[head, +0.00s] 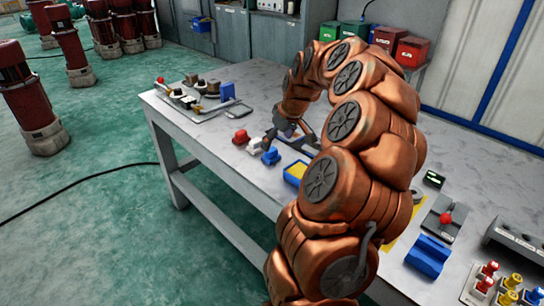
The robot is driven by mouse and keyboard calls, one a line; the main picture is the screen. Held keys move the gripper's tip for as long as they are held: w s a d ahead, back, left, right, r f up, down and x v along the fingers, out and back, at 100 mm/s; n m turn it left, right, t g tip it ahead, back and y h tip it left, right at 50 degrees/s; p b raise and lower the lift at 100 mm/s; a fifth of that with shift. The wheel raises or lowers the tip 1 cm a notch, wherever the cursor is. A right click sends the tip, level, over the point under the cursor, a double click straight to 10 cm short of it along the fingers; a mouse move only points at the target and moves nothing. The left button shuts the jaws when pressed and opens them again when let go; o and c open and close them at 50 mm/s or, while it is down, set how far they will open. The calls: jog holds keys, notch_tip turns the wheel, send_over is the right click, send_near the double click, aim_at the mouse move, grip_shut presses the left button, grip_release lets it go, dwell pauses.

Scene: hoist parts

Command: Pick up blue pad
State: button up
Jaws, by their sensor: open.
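Several blue things show on the grey table, and I cannot tell for certain which is the blue pad. A small blue piece (271,156) lies just left of and below my gripper (287,134), apart from it. A larger blue block (428,256) lies at the right, beyond my arm. Another blue block (227,91) stands on the tray at the far left. My gripper is open, low over the middle of the table. My arm partly hides it, and a small bluish patch between the fingers is too small to identify.
Red (241,137) and white (255,145) pieces lie left of the gripper. A blue tray with yellow inside (296,171) lies close below it. A rack of red and yellow knobs (504,286) stands at front right. The table's left front is clear.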

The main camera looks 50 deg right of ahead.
aim_at(271, 149)
jog(key=shift+w+p+x, duration=0.15)
jog(key=shift+p+x, duration=0.1)
jog(key=shift+x, duration=1.2)
jog(key=shift+w+p+x, duration=0.1)
jog(key=shift+p+x, duration=0.1)
jog(key=shift+x, duration=1.3)
jog(key=shift+a+r, duration=0.1)
jog(key=shift+c, duration=0.3)
jog(key=c, duration=1.3)
jog(key=shift+o, duration=0.2)
jog(key=shift+r, duration=0.1)
jog(key=shift+r+b, duration=0.3)
jog(key=shift+r, duration=1.15)
jog(key=shift+a+r, duration=0.1)
jog(key=shift+r, duration=0.15)
jog(key=s+a+b, duration=0.1)
jog(key=s+a, duration=0.2)
jog(key=a, duration=0.4)
jog(key=s+a+r, duration=0.1)
jog(key=s+a, duration=0.3)
jog(key=a, duration=0.3)
jog(key=shift+r+b, duration=0.2)
jog(key=shift+b, duration=0.2)
